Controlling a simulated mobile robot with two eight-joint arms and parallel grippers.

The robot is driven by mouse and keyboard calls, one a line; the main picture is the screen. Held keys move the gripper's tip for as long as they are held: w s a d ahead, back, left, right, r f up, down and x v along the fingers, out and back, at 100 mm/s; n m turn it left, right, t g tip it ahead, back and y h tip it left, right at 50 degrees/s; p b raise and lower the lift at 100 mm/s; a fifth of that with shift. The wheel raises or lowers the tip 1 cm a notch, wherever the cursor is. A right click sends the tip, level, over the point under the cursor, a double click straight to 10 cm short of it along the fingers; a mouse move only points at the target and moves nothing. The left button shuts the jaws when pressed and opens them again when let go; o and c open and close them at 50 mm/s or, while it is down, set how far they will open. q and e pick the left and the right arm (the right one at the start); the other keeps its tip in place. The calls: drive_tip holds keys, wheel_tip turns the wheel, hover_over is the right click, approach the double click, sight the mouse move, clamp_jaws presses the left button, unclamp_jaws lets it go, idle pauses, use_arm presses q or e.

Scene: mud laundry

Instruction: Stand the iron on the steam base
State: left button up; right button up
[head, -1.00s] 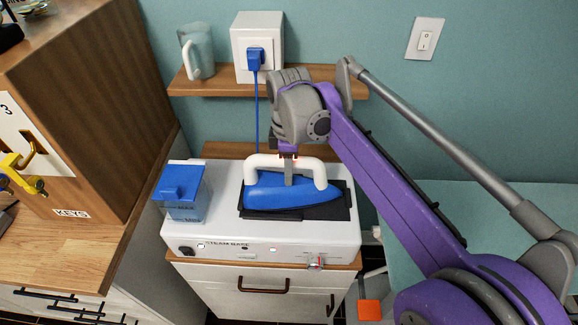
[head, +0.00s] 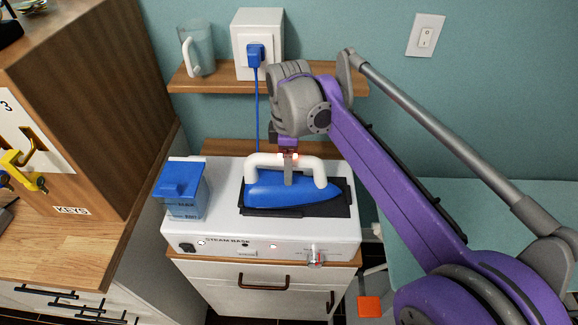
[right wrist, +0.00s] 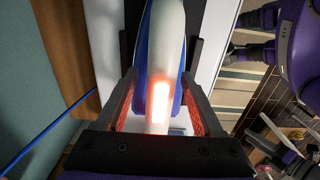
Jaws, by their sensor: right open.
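The iron (head: 290,190) has a blue body and a white handle. It rests on the dark pad (head: 340,210) on top of the white steam base (head: 260,230). My right gripper (head: 288,178) reaches down over the iron from above. In the right wrist view its open fingers (right wrist: 160,112) stand on either side of the white handle (right wrist: 165,30), with a gap on each side. A bright glow lies on the handle between the fingers.
A blue-lidded water tank (head: 183,190) stands at the base's left end. A shelf (head: 215,82) behind holds a jug (head: 197,52) and a white box (head: 258,40) with a blue plug and cord. A wooden cabinet (head: 95,90) is at the left.

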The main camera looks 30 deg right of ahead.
wheel_tip(320, 180, up, 10)
drive_tip(key=shift+f+p, duration=0.1)
drive_tip(key=shift+p, duration=0.4)
drive_tip(key=shift+r+p, duration=0.35)
drive_tip(key=shift+r, duration=0.25)
use_arm(q)
wheel_tip(320, 180, up, 8)
drive_tip(key=w+p, duration=0.2)
drive_tip(key=p, duration=0.2)
drive_tip(key=shift+w+f+t, duration=0.25)
drive_tip(key=shift+w+t, duration=0.05)
drive_tip(key=shift+w, duration=0.1)
use_arm(e)
wheel_tip(320, 180, up, 6)
drive_tip(key=shift+w+f, duration=0.1)
use_arm(q)
drive_tip(key=shift+s, duration=0.15)
use_arm(e)
drive_tip(key=shift+s, duration=0.2)
